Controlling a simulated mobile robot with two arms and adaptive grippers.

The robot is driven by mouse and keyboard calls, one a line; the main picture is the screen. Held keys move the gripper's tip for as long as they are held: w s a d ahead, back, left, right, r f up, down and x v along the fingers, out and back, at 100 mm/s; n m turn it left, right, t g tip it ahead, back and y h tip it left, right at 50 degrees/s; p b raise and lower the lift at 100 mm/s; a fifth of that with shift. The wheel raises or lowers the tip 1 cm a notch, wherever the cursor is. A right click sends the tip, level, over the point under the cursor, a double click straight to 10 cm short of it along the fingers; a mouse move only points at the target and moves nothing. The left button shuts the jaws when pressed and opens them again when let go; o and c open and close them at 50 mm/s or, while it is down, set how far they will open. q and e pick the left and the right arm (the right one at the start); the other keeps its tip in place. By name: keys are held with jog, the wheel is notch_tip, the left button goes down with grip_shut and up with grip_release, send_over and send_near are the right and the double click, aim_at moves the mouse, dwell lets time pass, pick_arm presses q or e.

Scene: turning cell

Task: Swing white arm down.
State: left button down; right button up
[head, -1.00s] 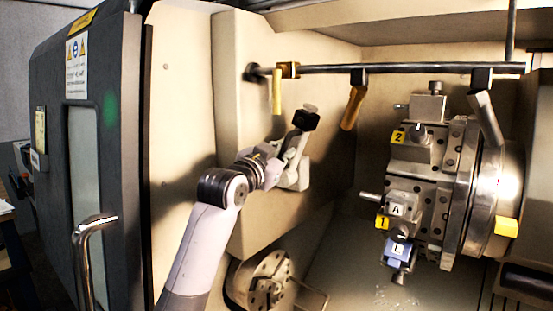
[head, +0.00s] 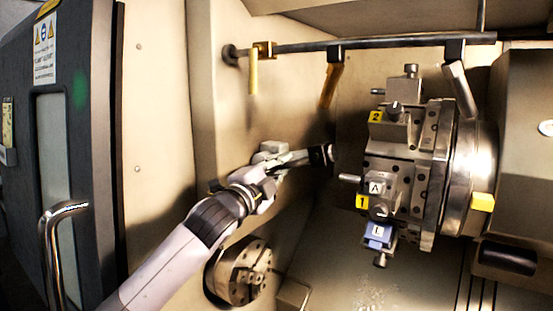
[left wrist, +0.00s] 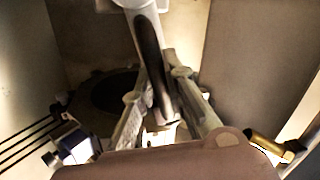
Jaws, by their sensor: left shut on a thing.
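The white arm (head: 302,158), with a black end piece, reaches to the right in the head view from a pale block near the machine's inner wall. In the left wrist view the white arm (left wrist: 138,22), with a dark strip along it, runs down between the fingers. My left gripper (head: 278,171) is at the white arm in the head view and partly blends with it. In the left wrist view my left gripper (left wrist: 160,105) has its fingers on both sides of the arm, shut on it. The exact contact is hard to see. My right gripper is not in view.
The tool turret (head: 405,165), with labelled tool holders, stands right of the arm's black end, with a small gap. A chuck (head: 240,272) is below my left arm. A rail (head: 385,43) with hanging handles crosses above. The machine door (head: 75,150) stands at left.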

pick_arm(q)
jog(key=shift+d+f+m+g+h, duration=0.1)
jog(key=shift+f+m+g+h, duration=0.25)
jog(key=shift+f+m, duration=1.3)
jog(key=shift+r+m, duration=0.15)
jog(key=shift+m, duration=0.1)
jog(key=c, duration=2.1)
grip_release()
jog(key=shift+o, duration=1)
jog(key=shift+s+r, duration=0.1)
jog(key=v, duration=1.2)
